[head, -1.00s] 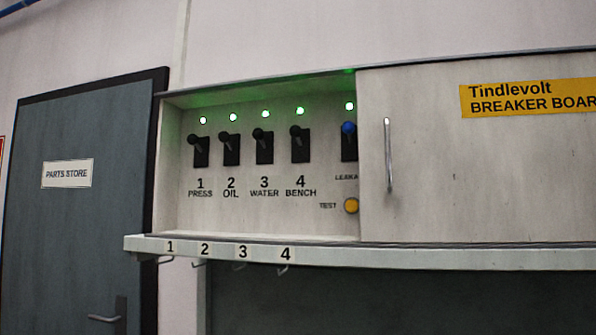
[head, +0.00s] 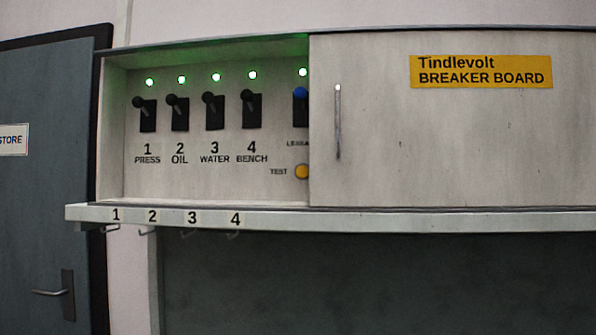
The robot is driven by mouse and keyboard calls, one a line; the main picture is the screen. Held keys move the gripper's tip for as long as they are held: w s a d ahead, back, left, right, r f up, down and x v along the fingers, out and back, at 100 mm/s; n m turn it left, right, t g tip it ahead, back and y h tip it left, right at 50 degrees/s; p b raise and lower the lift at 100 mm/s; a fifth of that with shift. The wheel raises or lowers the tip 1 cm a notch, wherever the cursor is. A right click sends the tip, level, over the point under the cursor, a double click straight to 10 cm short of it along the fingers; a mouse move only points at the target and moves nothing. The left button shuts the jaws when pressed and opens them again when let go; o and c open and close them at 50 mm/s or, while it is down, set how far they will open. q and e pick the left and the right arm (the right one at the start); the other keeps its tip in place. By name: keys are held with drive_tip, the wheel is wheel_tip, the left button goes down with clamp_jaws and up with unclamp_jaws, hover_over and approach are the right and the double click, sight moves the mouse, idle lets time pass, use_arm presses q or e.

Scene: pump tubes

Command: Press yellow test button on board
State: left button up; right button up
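The breaker board (head: 230,182) is a pale cabinet whose left part is uncovered. The round yellow test button (head: 302,172) sits low at the right of the open part, beside the word TEST. Its right edge is close against or slightly covered by the sliding door (head: 430,150). Above it is a blue-tipped leakage switch (head: 300,95), partly cut off by the door edge, with part of its label hidden. Neither of my grippers is in view.
Several black breaker switches (head: 214,110) stand in a row under lit green lamps. The door has a vertical handle (head: 338,120). A ledge (head: 400,220) with numbered hooks runs below. A dark door (head: 45,190) is at the left.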

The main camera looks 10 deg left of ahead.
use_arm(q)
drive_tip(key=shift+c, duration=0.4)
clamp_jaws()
